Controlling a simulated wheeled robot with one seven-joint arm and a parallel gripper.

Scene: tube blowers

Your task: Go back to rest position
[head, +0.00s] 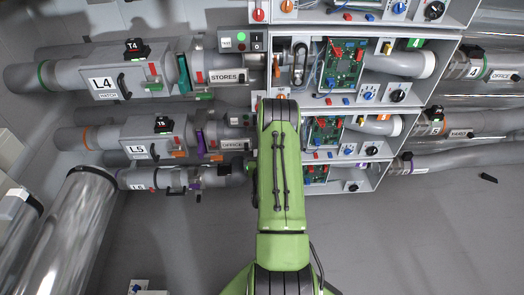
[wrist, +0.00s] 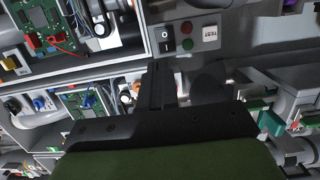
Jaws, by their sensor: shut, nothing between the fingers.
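My gripper (wrist: 162,88) shows in the wrist view as dark fingers held together, with nothing between them. In the head view my green arm reaches up the middle and hides the gripper. Beyond the fingers in the wrist view is a grey panel (wrist: 190,38) with a black switch, a red button and a green button. An open cabinet with a green circuit board (wrist: 48,25) is at the upper left there. The fingers look apart from these, but the distance is hard to tell.
In the head view, the L4 tube unit (head: 103,84) and L5 unit (head: 141,152) lie left of my arm. Open cabinets with circuit boards (head: 343,62) stand behind and right of it. A shiny pipe (head: 70,235) rises at lower left. Lower right floor is mostly clear, with a small black object (head: 488,178).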

